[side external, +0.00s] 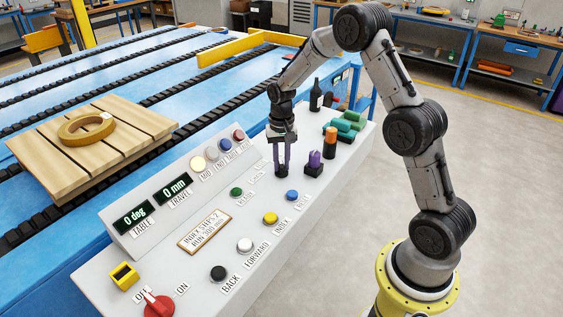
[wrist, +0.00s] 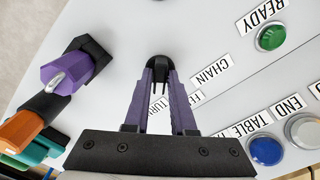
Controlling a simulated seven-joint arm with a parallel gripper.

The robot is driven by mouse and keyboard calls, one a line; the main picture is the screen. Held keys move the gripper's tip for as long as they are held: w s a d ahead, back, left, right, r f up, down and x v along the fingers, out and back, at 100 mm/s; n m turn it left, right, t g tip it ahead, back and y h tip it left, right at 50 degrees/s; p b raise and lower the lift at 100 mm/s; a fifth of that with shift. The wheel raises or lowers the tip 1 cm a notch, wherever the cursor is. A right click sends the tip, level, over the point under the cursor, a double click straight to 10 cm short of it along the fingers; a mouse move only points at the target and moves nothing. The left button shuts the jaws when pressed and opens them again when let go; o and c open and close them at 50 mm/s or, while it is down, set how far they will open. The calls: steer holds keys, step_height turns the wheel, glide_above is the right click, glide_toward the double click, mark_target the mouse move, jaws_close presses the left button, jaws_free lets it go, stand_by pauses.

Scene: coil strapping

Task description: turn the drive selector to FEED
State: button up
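The drive selector is a small black knob (wrist: 158,66) on the sloped grey panel, partly hidden by my fingertips. In the side view its black base (side external: 281,172) shows under my gripper (side external: 282,165). My gripper points down with its two purple fingers at the knob, one on either side of it; a narrow gap shows between them in the wrist view (wrist: 160,82). I cannot tell whether the fingertips press on the knob. A CHAIN label (wrist: 211,75) is beside the knob.
A purple block in a black holder (side external: 314,160), an orange-topped item (side external: 330,139), green blocks (side external: 345,128) and a dark bottle (side external: 315,97) stand nearby on the panel. A green READY button (wrist: 270,37) and a blue button (wrist: 265,150) are close. A wooden pallet (side external: 130,127) bears a tan coil.

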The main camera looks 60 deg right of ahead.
jaws_close()
steer(key=shift+n, duration=0.4)
steer(key=n, duration=0.3)
steer(key=shift+n, duration=0.3)
steer(key=shift+r+n, duration=0.1)
steer(key=shift+n, duration=2.1)
steer(key=o, duration=0.5)
jaws_free()
